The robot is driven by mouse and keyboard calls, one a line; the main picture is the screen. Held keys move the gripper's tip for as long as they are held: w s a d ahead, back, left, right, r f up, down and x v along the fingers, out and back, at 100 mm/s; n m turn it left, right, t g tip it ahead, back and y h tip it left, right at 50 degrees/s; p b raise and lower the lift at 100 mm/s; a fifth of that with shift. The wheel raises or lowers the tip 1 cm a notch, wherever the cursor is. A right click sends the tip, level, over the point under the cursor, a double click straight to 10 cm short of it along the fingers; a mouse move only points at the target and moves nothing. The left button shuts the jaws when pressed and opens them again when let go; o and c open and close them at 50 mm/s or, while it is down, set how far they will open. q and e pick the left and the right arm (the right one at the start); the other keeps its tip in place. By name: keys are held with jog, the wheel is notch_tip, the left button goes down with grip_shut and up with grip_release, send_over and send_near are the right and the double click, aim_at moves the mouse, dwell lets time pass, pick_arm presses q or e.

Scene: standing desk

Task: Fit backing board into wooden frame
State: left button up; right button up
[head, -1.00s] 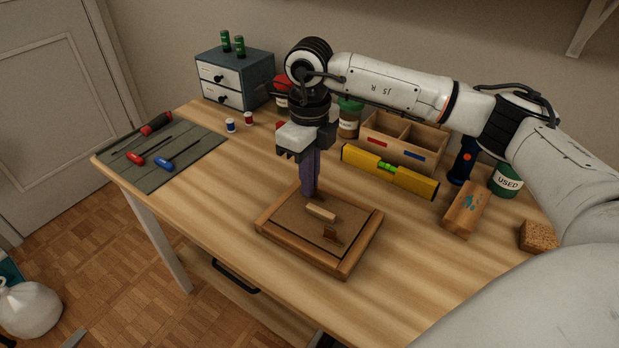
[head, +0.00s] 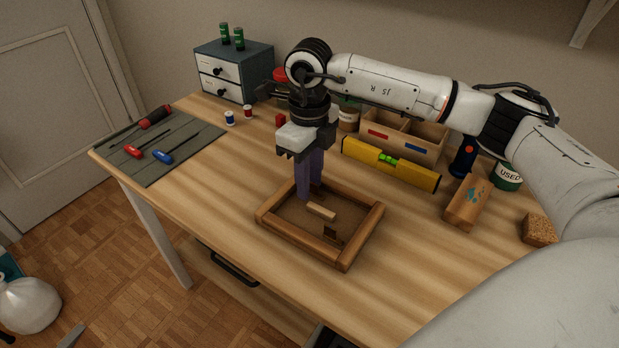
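The wooden frame (head: 291,247) lies flat on the desk in the head view. The brown backing board (head: 292,212) lies inside it, below the top of the frame's rails. A light wooden block (head: 321,211) and a small dark brown tab (head: 331,234) are on the board. My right gripper (head: 310,193) points down over the frame's far left corner, its purple fingers apart. A small brown piece shows by the fingertips; whether they touch it I cannot tell. The fingers and hand hide that corner. My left gripper is out of view.
A yellow spirit level (head: 408,172) lies behind the frame, before a wooden box (head: 430,134). A wooden block (head: 467,206) and a cork-like block (head: 539,230) are to the right. Tools lie on a grey mat (head: 185,153) at left. Bare desk surrounds the frame.

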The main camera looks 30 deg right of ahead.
notch_tip(320, 180, up, 10)
jog(key=shift+r+p, duration=0.15)
jog(key=shift+p, duration=0.25)
dwell(0.7)
